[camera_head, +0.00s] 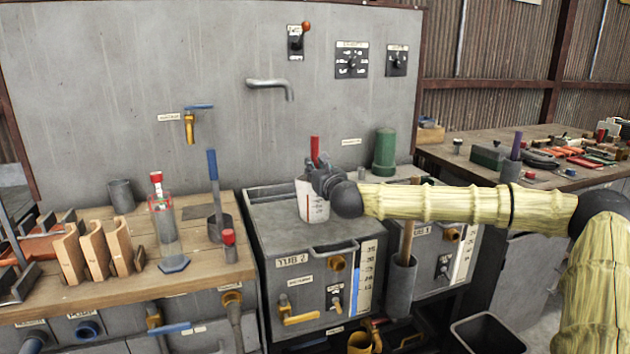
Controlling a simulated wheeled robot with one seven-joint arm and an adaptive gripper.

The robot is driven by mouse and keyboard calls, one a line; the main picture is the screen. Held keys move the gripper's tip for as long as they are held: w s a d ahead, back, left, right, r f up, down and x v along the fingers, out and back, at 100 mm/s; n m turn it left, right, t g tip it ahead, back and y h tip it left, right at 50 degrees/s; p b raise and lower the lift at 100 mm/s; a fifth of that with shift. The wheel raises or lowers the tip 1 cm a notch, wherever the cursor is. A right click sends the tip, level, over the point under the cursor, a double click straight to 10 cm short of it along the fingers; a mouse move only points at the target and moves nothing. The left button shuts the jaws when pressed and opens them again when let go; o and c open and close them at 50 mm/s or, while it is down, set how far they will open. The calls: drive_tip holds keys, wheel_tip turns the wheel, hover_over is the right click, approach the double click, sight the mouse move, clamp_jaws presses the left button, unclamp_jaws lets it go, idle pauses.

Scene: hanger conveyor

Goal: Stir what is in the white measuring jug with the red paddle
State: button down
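The white measuring jug (306,203) stands upright on the lid of the grey tub marked TUB 2. It has dark marks on its side, and reddish content shows low in it. The red paddle (315,150) shows only as a red handle standing upright above the jug; its lower part is hidden. My gripper (318,177) is dark and lies at the jug's upper right, in front of the paddle's lower handle. Its fingers are too small and overlapped to tell whether they hold the handle.
A wooden bench (140,285) at left holds a glass cylinder (166,235), a blue-handled tool (213,175) in a dark cup and wooden racks. A green canister (385,152) stands behind my arm. A tap spout (271,84) juts from the wall above. TUB 2's front lid (285,237) is clear.

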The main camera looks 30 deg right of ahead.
sight(315, 136)
drive_tip(key=shift+r+p, duration=2.95)
drive_tip(key=shift+r, duration=3.6)
drive_tip(key=shift+r+p, duration=0.8)
drive_tip(key=shift+r, duration=1.15)
drive_tip(key=shift+s+f, duration=0.1)
drive_tip(key=shift+f, duration=0.05)
